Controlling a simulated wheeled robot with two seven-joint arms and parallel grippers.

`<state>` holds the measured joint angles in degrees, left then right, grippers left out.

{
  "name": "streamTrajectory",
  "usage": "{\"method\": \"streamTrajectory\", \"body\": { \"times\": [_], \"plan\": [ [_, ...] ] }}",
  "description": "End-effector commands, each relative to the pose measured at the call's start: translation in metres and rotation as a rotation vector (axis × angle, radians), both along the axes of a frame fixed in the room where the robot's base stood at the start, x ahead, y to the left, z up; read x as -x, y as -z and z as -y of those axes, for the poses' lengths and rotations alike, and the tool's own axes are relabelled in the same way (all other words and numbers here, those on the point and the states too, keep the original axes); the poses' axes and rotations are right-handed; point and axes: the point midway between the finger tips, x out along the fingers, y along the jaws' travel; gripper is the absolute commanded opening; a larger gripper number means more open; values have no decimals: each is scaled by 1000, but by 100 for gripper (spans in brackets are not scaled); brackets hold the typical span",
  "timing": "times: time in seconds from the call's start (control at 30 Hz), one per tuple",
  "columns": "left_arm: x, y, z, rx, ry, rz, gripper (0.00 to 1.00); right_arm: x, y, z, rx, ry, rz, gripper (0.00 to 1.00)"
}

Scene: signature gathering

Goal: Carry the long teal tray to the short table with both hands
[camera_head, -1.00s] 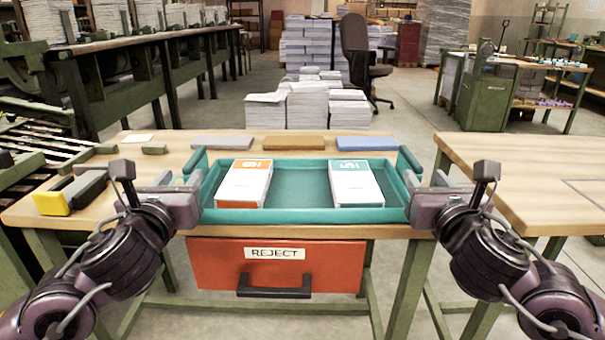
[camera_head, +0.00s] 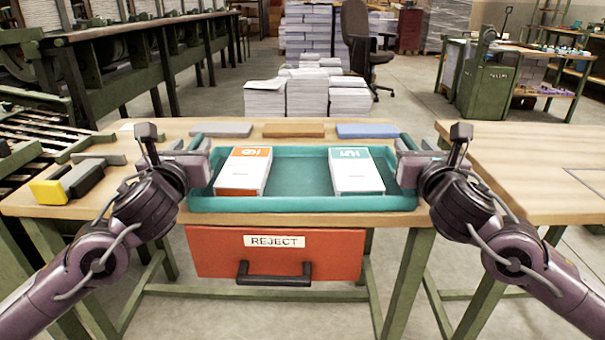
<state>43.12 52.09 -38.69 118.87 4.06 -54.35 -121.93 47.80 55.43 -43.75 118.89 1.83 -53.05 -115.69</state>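The long teal tray (camera_head: 303,204) lies on the wooden table in front of me, near its front edge. It holds an orange-and-white stack (camera_head: 243,173) on the left and a teal-and-white stack (camera_head: 356,172) on the right. Upright bars stand at its two ends. My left gripper (camera_head: 198,166) is at the tray's left end and my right gripper (camera_head: 408,166) is at its right end, both close to the end bars. The fingertips are largely hidden, so their grip on the bars is unclear. Another wooden table (camera_head: 520,160) stands at the right, perhaps the short table.
A gap separates the two tables. Grey (camera_head: 221,130), brown (camera_head: 293,130) and blue (camera_head: 366,131) slabs lie behind the tray. A yellow-and-black tool (camera_head: 65,183) lies at the left. A red REJECT drawer (camera_head: 275,254) hangs below. The right table's near part looks clear.

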Motion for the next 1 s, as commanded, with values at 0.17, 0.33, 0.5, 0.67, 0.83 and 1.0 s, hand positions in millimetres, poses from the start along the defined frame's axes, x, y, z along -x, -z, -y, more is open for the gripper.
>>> {"method": "streamTrajectory", "body": {
  "times": [0.17, 0.33, 0.5, 0.67, 0.83, 1.0],
  "plan": [
    [-10, 0, 0, -1, 1, 1, 40, -10, 0, -1, 0, 0, -1, 40],
    [-11, 0, 0, -1, 1, 1, 40, -11, 0, -1, 0, -1, -1, 40],
    [-11, 0, 0, -1, 1, 0, 31, -11, 0, -1, 0, 0, -1, 31],
    [-11, 0, 0, -1, 1, 0, 10, -11, 0, 0, 0, 0, -1, 10],
    [-11, 0, 0, -1, 1, 0, 0, -10, 0, 0, 0, 0, -1, 0],
    [-11, 0, 0, -1, 1, 0, 0, -10, 0, 0, 0, 0, -1, 0]
  ]
}}
